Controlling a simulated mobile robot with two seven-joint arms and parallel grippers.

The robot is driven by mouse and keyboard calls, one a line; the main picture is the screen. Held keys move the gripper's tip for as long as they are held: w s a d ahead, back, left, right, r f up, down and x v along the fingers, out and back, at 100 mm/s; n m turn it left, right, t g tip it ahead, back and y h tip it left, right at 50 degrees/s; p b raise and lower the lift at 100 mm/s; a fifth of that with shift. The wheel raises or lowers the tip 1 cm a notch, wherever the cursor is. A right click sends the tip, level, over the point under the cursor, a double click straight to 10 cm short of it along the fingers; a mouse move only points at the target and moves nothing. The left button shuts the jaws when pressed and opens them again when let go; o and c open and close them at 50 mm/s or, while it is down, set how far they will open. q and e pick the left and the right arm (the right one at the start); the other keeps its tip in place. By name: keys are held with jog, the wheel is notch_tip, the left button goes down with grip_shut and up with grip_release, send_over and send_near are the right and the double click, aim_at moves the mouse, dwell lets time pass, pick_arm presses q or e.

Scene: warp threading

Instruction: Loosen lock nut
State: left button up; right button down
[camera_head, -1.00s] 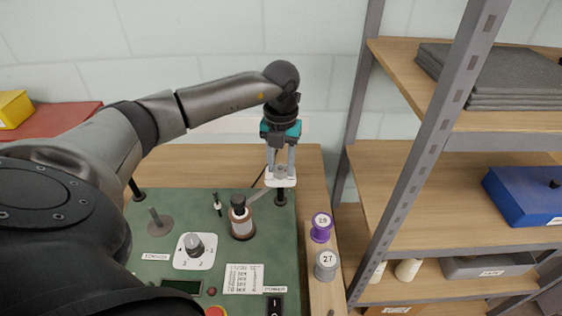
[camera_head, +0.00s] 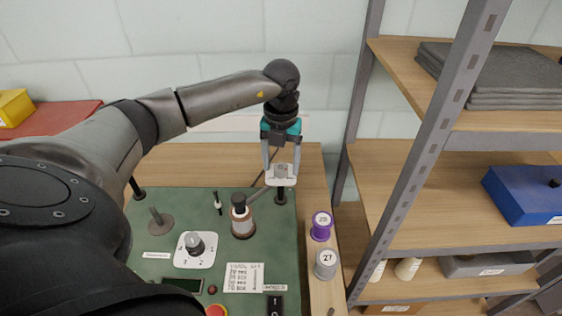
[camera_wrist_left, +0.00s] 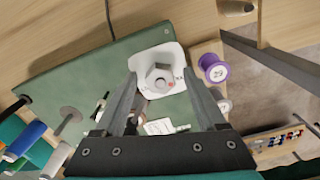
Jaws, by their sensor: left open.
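The lock nut (camera_wrist_left: 160,77) is a grey hex nut on a white plate (camera_wrist_left: 150,60) at the far right corner of the green panel. In the head view the nut (camera_head: 281,168) sits on the white plate (camera_head: 283,182). My left gripper (camera_head: 281,163) comes down from above with its fingers spread on either side of the nut. In the left wrist view the left gripper (camera_wrist_left: 164,82) is open, and the nut shows between the fingertips, with a gap on each side. I cannot tell how close the tips are in height. My right gripper is not seen.
The green panel (camera_head: 180,210) carries a brown-and-white bottle-like part (camera_head: 242,217), a dial (camera_head: 194,244) and a note card (camera_head: 243,278). Purple (camera_head: 320,227) and grey (camera_head: 326,264) spools stand to its right. A metal shelf rack (camera_head: 430,140) stands further right.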

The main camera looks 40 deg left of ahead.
aim_at(281, 167)
pick_arm(q)
jog(key=shift+r, duration=0.1)
notch_tip(281, 167, up, 15)
dwell(0.5)
dwell(0.5)
